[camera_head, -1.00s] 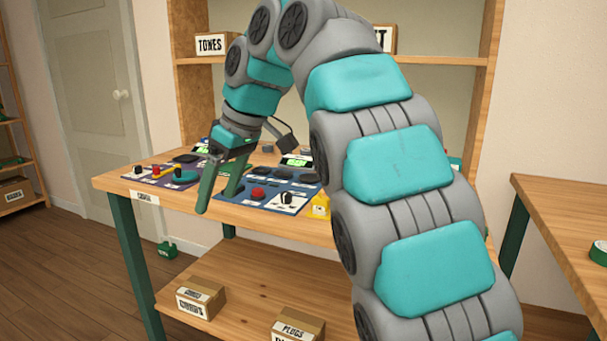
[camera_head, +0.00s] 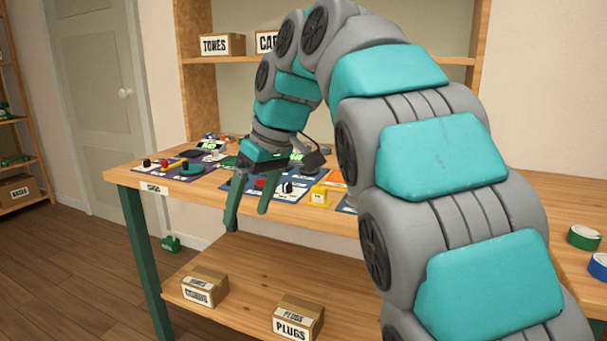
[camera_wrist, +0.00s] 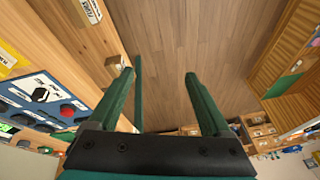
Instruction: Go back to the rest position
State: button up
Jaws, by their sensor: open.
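My gripper (camera_head: 248,208) is open and empty in the head view. Its two green fingers point down in front of the workbench's (camera_head: 130,174) front edge, beside the blue dial panel. In the wrist view my gripper (camera_wrist: 162,80) shows both fingers spread, with only floor between them. The blue panel (camera_head: 299,197) carries a red button (camera_head: 260,184) and a black knob (camera_head: 287,188). A purple panel (camera_head: 207,157) lies to its left. The blue panel also shows at the left of the wrist view (camera_wrist: 45,75). My arm hides the right part of the bench.
Boxes marked PLUGS (camera_head: 298,318) and another (camera_head: 204,287) stand on the lower shelf. At right, a second table (camera_head: 545,190) bears green (camera_head: 584,237) and blue (camera_head: 598,266) rolls.

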jog(key=s+d+f+m+g+h, duration=0.1)
jog(key=s+d+f+m, duration=0.4)
jog(key=s+d+f, duration=0.7)
jog(key=s+d+f+m+g+h, duration=0.2)
jog(key=s+d+f+m, duration=0.3)
jog(key=s+d+f, duration=0.7)
jog(key=s+f+h, duration=0.1)
jog(key=s+f, duration=0.1)
jog(key=s, duration=0.4)
jog(key=shift+s+f, duration=0.2)
jog(key=shift+f, duration=0.2)
jog(key=shift+d, duration=0.1)
